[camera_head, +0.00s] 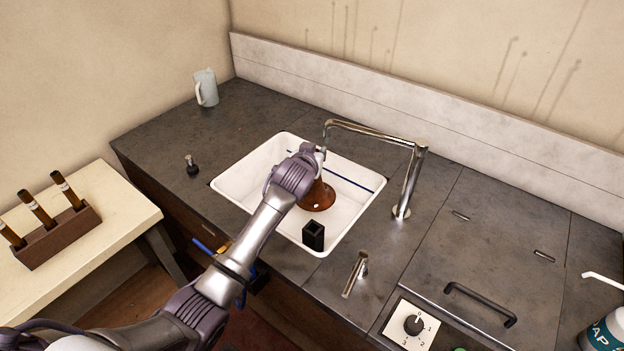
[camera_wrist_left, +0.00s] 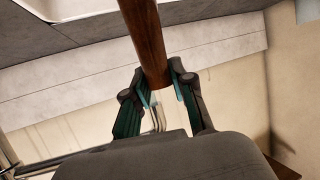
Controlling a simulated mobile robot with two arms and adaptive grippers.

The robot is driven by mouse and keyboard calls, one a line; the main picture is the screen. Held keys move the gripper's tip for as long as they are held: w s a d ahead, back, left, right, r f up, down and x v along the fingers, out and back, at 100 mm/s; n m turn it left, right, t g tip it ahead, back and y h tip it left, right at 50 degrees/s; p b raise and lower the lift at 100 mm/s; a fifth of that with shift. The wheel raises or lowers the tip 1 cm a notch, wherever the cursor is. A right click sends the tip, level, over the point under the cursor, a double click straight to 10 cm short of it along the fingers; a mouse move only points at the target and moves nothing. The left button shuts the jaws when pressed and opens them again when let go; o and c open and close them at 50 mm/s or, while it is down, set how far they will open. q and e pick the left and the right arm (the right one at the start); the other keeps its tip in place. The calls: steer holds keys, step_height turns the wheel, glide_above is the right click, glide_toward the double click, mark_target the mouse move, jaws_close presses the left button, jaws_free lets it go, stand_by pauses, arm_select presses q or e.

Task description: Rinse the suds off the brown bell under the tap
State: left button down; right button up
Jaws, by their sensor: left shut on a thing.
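The brown bell (camera_head: 318,196) hangs over the white sink (camera_head: 235,180), its wide flared end down, below the end of the tap (camera_head: 370,131). Its upper part is hidden by my left arm. In the left wrist view, my left gripper (camera_wrist_left: 156,86) is shut on the narrow brown tube of the bell (camera_wrist_left: 147,40). One small pale spot shows on the flare; I cannot tell if it is suds. I cannot make out clearly whether water runs from the spout. My right gripper is not in view.
A metal lever (camera_head: 355,275) and a knob panel (camera_head: 411,325) are to the right. A soap bottle (camera_head: 606,332), a grey jug (camera_head: 206,88) and a small dark object (camera_head: 192,168) stand on the counter.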

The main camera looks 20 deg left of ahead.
arm_select(q)
steer(key=s+a+p, duration=0.2)
steer(key=s+p, duration=0.3)
steer(key=s, duration=0.2)
steer(key=shift+s+a, duration=0.2)
steer(key=shift+a, duration=0.15)
stand_by(0.4)
steer(key=shift+r, duration=0.1)
stand_by(0.7)
